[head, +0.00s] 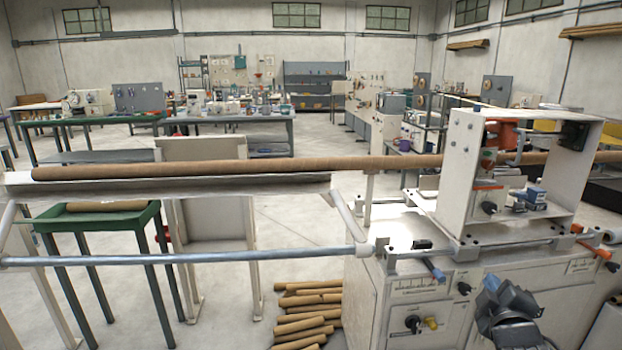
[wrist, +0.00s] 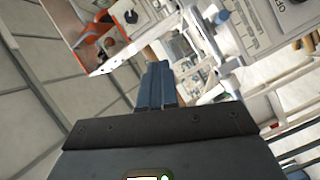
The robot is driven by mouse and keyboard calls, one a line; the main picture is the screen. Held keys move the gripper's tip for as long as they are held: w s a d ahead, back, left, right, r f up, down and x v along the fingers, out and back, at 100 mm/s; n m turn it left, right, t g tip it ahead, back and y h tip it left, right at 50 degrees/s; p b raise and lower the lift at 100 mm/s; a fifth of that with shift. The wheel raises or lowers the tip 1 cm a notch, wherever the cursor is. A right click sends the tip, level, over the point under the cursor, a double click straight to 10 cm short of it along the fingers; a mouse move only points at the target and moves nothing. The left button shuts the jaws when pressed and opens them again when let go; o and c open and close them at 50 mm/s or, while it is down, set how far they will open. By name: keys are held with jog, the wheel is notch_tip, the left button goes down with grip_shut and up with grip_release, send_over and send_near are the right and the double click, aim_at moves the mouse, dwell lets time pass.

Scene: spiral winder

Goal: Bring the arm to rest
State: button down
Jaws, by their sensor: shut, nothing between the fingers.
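My gripper (head: 492,288) is at the lower right in the head view, in front of the winder's cabinet. In the wrist view its two blue-grey fingers (wrist: 156,85) are together and hold nothing. The spiral winder (head: 450,205) stands at the right, a pale cabinet with an upright frame on top. A long brown cardboard tube (head: 240,168) runs through the frame and out to the left along a trough. In the wrist view the frame with its orange part (wrist: 88,38) shows tilted. I cannot tell the exact gap between my gripper and the cabinet.
A pale blue rail (head: 190,257) crosses in front of the trough at the left. Several cut tubes (head: 305,312) lie in a pile on the floor beside the cabinet. A green table (head: 90,216) stands at the left. Levers (head: 433,270) and knobs stick out of the cabinet front.

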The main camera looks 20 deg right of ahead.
jog(key=s+a+f+m+t+y, duration=0.1)
jog(key=s+a+f+y, duration=0.25)
jog(key=s+a, duration=0.65)
jog(key=s+a+f+m+t+y, duration=0.1)
jog(key=s+a+f+y, duration=0.25)
jog(key=s+a, duration=0.6)
jog(key=s+a+r+m+y, duration=0.1)
jog(key=s+a+r, duration=0.2)
jog(key=s+a, duration=0.2)
jog(key=s+a+r+m+y, duration=0.2)
jog(key=s+a, duration=0.3)
jog(key=s, duration=0.6)
jog(key=shift+a+r+m+y, duration=0.15)
jog(key=shift+r+m+y, duration=0.15)
jog(key=shift+r, duration=0.6)
